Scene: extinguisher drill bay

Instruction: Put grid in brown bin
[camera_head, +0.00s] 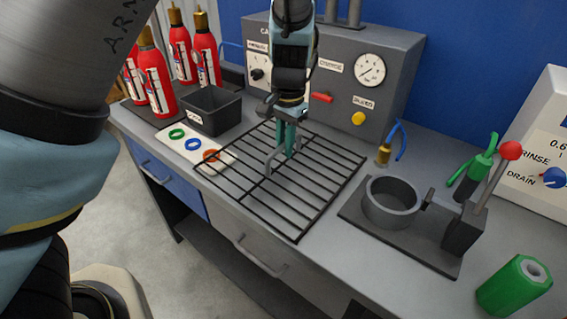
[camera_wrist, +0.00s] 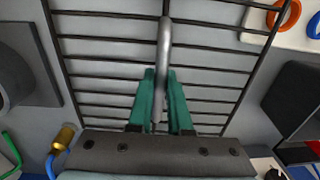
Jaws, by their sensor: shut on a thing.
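The grid (camera_head: 246,204) is a black wire rack with parallel bars, lying flat on or just over the grey bench; I cannot tell if it touches. A grey arched handle (camera_wrist: 164,40) rises from its middle. My gripper (camera_head: 285,150) points down over the grid with its green fingers shut on this handle, one finger on each side in the wrist view. A small, open, dark grey bin (camera_head: 213,121) stands at the back left, beyond the grid's left corner. I see no bin that is clearly brown.
A white plate with coloured rings (camera_head: 192,144) lies close to the grid's left corner. Red extinguishers (camera_head: 158,80) stand further left. A gauge panel (camera_head: 395,40) rises behind. A clamp stand with a round cup (camera_head: 392,205) and a green cylinder (camera_head: 505,290) are at right.

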